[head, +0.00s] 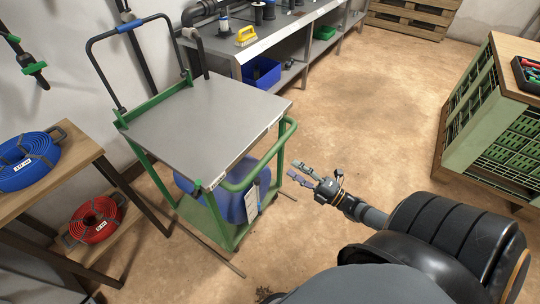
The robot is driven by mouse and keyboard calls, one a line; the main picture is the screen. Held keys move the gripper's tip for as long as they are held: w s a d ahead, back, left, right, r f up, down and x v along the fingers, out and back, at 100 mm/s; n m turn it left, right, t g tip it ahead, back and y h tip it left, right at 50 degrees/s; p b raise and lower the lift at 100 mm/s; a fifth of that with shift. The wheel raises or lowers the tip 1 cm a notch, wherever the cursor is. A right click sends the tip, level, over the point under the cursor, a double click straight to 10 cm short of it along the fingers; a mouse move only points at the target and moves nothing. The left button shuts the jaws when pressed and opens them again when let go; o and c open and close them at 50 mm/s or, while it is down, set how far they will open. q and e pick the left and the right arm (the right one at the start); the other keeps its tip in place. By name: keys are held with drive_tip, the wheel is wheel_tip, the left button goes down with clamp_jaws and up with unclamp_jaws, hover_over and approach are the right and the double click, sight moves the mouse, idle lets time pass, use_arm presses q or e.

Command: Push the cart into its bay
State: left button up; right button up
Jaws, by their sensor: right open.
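The cart (205,112) stands left of centre, with a grey top, green frame and a green side rail (268,155) on its near right side. A black push handle (130,27) with a blue grip rises at its far left end. A blue container (228,197) sits on its lower shelf. My right gripper (302,174) is open and empty, a little right of the cart's rail and apart from it in the picture. My left gripper is out of view. I cannot clearly make out a bay; thin dark strips (222,259) lie on the floor by the cart.
A wooden rack (72,165) with blue (27,160) and red hose coils stands close left of the cart. A grey workbench (280,37) runs behind it. A green crate stack (508,125) stands at right. The floor (370,110) between is clear.

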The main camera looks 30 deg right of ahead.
sight(273, 154)
drive_tip(key=b+x, duration=0.2)
drive_tip(key=x, duration=0.7)
drive_tip(key=shift+w+a+r, duration=0.1)
drive_tip(key=shift+a+r, duration=0.1)
drive_tip(key=shift+w+a+r, duration=0.1)
drive_tip(key=shift+w+a, duration=0.1)
drive_tip(key=shift+w, duration=0.25)
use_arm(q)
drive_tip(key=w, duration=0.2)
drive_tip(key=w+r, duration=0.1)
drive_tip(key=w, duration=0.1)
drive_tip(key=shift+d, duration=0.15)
use_arm(e)
drive_tip(key=shift+c, duration=0.4)
clamp_jaws()
